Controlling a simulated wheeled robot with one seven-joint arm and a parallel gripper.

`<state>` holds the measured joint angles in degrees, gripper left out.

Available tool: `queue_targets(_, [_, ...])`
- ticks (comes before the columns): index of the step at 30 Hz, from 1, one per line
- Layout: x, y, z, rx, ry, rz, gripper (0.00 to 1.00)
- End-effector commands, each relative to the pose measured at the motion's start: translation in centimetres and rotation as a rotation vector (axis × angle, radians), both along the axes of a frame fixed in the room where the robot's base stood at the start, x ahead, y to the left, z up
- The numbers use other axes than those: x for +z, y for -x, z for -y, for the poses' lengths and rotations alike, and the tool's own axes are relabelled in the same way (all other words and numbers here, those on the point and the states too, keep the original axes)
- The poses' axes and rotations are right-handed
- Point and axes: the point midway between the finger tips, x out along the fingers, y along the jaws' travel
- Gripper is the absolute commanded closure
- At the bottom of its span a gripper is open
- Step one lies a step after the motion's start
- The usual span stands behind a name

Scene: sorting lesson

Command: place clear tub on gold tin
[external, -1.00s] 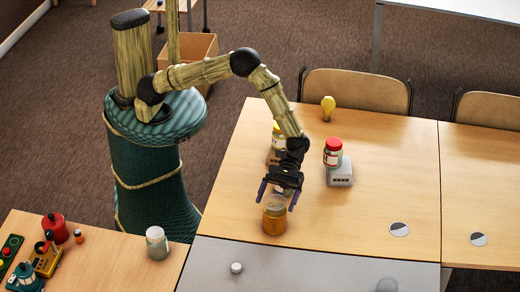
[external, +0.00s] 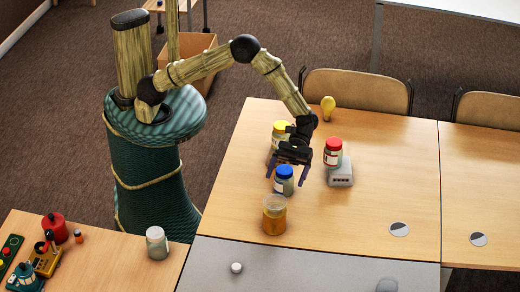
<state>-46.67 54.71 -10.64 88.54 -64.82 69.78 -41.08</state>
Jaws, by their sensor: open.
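A see-through tub (external: 275,203) with an amber tint stands upright on top of the gold tin (external: 273,226), near the front left of the wooden table. The two look stacked and touching, though the seam between them is hard to make out. My gripper (external: 287,177) is open and empty, behind the stack and apart from it. Its fingers show on either side of a blue-lidded jar (external: 284,187); I cannot tell how high above the table they are.
A yellow-lidded jar (external: 280,129) stands behind my gripper. A red-lidded jar (external: 333,152) stands on or against a pale box (external: 341,175) to the right. A yellow bulb (external: 328,106) is at the back. The table's right side (external: 400,170) is mostly clear.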

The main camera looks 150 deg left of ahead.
Motion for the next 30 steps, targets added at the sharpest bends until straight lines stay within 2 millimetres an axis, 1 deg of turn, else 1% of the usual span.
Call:
queue_targets(8, [0.0,0.0,0.0,0.0,0.0,0.0,0.13])
queue_targets(11, [0.0,0.1,0.5,-0.015,-0.015,-0.002,0.13])
queue_targets(14, [0.2,0.7,2.4,-0.076,-0.083,-0.006,0.13])
queue_targets(16, [0.3,1.5,4.5,-0.151,-0.166,-0.008,0.13])
queue_targets(20, [0.6,4.4,9.0,-0.352,-0.382,0.01,0.13])
queue_targets(21, [0.7,5.5,10.3,-0.424,-0.455,0.022,0.13])
queue_targets(23, [0.9,7.3,11.9,-0.535,-0.565,0.049,0.13])
queue_targets(24, [1.1,8.5,12.9,-0.612,-0.638,0.071,0.13])
queue_targets(27, [1.8,11.6,14.9,-0.805,-0.813,0.143,0.13])
queue_targets(30, [2.6,14.6,16.4,-1.004,-0.978,0.238,0.13])
